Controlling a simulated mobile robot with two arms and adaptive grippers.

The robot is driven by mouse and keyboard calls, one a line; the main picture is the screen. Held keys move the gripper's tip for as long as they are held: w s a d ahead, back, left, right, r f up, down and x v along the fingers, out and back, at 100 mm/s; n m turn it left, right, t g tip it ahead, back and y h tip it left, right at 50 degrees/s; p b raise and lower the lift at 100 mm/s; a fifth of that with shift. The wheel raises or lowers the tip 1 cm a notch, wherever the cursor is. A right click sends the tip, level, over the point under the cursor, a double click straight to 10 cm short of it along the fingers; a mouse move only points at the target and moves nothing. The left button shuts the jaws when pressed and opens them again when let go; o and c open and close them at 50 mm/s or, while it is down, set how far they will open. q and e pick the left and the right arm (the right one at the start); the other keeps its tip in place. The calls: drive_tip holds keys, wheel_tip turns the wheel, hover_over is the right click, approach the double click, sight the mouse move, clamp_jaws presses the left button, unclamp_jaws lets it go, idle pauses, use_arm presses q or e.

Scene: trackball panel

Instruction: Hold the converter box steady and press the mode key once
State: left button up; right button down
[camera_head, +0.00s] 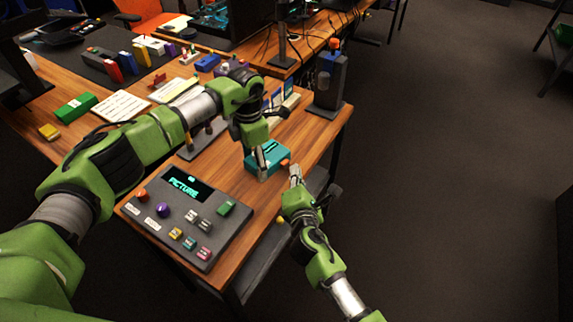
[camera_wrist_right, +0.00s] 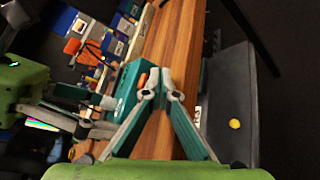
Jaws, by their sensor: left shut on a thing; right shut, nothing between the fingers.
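The teal converter box (camera_head: 274,152) lies on the wooden table near its right edge. A small orange key (camera_head: 285,162) sticks out at its right end. My left gripper (camera_head: 262,171) is shut on the box from above. In the right wrist view the box (camera_wrist_right: 126,86) and the orange key (camera_wrist_right: 143,79) show beside my fingertips. My right gripper (camera_head: 295,170) is shut and empty, just right of the orange key. It also shows in the right wrist view (camera_wrist_right: 158,80). I cannot tell whether its fingertips touch the key.
A grey control panel (camera_head: 158,222) with a screen reading PICTURE and several coloured buttons stands in front of the box. A dark speaker-like stand (camera_head: 330,82) is at the back right. A grey tray or shelf (camera_wrist_right: 228,110) with a yellow ball (camera_wrist_right: 235,124) lies beyond the table edge.

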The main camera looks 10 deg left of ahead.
drive_tip(key=shift+w+a, duration=0.25)
drive_tip(key=shift+a, duration=0.1)
drive_tip(key=shift+w+a, duration=0.2)
drive_tip(key=shift+a, duration=0.1)
idle(0.8)
drive_tip(key=shift+d, duration=0.1)
drive_tip(key=shift+s+d, duration=0.5)
drive_tip(key=shift+d, duration=0.05)
drive_tip(key=shift+s+d, duration=0.7)
drive_tip(key=shift+d, duration=0.35)
drive_tip(key=shift+s+d, duration=0.7)
drive_tip(key=shift+d, duration=0.35)
drive_tip(key=s+d+r, duration=0.1)
drive_tip(key=s+r, duration=0.4)
drive_tip(key=s, duration=0.2)
drive_tip(key=shift+s+d, duration=0.25)
drive_tip(key=shift+s, duration=0.1)
